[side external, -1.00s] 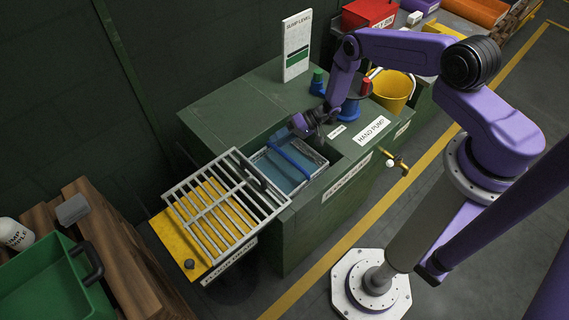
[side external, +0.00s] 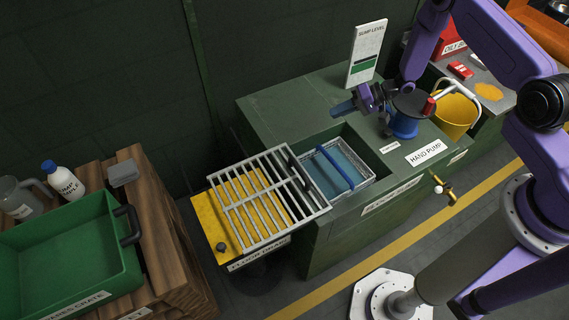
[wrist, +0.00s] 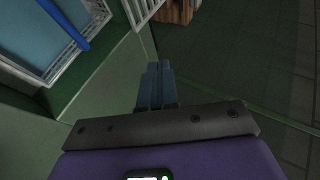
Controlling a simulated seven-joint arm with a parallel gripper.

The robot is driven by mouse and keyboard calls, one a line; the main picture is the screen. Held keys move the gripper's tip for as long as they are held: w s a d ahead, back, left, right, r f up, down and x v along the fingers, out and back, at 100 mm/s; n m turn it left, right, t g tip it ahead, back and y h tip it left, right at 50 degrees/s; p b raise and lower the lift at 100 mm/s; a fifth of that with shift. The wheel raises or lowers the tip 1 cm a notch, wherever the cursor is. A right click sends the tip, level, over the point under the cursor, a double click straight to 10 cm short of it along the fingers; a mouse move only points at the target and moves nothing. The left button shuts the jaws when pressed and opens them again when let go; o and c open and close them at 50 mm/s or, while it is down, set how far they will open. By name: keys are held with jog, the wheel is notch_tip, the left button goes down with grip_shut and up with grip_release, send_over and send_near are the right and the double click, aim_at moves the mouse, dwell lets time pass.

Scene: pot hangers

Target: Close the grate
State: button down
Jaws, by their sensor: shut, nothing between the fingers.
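The grate (side external: 290,229), a pale metal frame of bars with a dark handle, lies to the left of the sump opening. It rests mostly over the yellow floor-drain panel (side external: 207,222). The opening is uncovered and holds a mesh basket (side external: 365,181) with a blue handle bar above blue water. My gripper (side external: 343,107) is shut and empty above the green cabinet top, behind the opening and apart from the grate. In the wrist view its blue fingers (wrist: 154,85) are together, and the basket (wrist: 88,47) and part of the grate (wrist: 138,12) show at the top.
The sump level sign (side external: 365,60) stands behind my gripper. The blue hand pump (side external: 404,124) and yellow bucket (side external: 455,115) are to its right. A green crate (side external: 75,250) sits on a wooden stand at left. The cabinet's back left top is clear.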

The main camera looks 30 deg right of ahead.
notch_tip(320, 180, up, 2)
jog(key=n+g+h, duration=0.2)
jog(key=n+h, duration=0.1)
jog(key=h, duration=0.9)
send_over(274, 181)
jog(key=d, duration=0.3)
notch_tip(274, 181, down, 5)
jog(key=s+a+r+t+h, duration=0.3)
jog(key=s+a+r, duration=0.15)
jog(key=a, duration=0.25)
jog(key=shift+g, duration=0.3)
jog(key=x, duration=0.4)
jog(key=s+f+x, duration=0.1)
jog(key=x, duration=0.8)
jog(key=shift+s+a+f, duration=0.2)
jog(key=shift+a+f, duration=0.1)
jog(key=shift+f, duration=0.1)
jog(key=shift+w+d+f, duration=0.15)
jog(key=shift+w+d, duration=0.15)
jog(key=shift+d, duration=0.55)
jog(key=shift+w+d, duration=0.2)
jog(key=shift+d, duration=1)
